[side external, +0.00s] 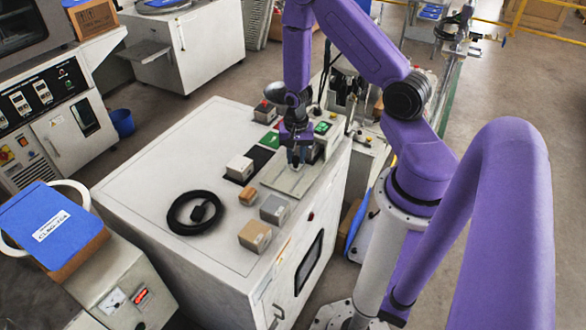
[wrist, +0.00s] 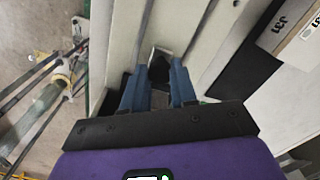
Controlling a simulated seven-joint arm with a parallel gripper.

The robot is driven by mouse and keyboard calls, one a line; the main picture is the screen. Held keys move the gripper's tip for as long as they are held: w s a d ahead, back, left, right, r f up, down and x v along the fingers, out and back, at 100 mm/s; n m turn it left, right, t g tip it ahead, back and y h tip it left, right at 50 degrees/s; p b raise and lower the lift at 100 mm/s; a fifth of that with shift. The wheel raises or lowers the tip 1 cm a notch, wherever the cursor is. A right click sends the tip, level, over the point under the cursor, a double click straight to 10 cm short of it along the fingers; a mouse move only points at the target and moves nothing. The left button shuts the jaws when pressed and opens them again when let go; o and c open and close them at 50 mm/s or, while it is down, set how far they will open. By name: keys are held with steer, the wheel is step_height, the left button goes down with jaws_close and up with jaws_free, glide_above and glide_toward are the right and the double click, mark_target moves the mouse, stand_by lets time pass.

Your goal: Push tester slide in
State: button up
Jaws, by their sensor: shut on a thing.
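The tester (side external: 325,135) is a pale housing with a small green display at the far right of the white cabinet top. A flat grey metal plate (side external: 285,181), seemingly the slide or its bed, lies in front of it. My gripper (side external: 294,163) points down over the plate's far end. In the wrist view, my gripper (wrist: 159,88) has its two blue fingers on either side of a small dark piece (wrist: 158,70) in a pale metal frame, seemingly the slide's handle. The fingers hide much of this piece. I cannot tell how far in the slide sits.
The white cabinet top (side external: 145,170) carries a pale block (side external: 240,167) on a black mat, a small brown block (side external: 247,195), a grey block (side external: 274,208), a tan block (side external: 255,235) and a coiled black cable (side external: 195,212). Its left part is clear.

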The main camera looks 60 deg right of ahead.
steer(key=shift+d, duration=2.25)
steer(key=o, duration=0.8)
steer(key=shift+o, duration=0.3)
steer(key=shift+s+d, duration=0.1)
steer(key=shift+s, duration=0.05)
steer(key=shift+c, duration=0.4)
steer(key=shift+o, duration=0.4)
steer(key=shift+w+r, duration=0.15)
steer(key=shift+r, duration=0.75)
steer(key=shift+w+r, duration=0.1)
steer(key=shift+r, duration=2.1)
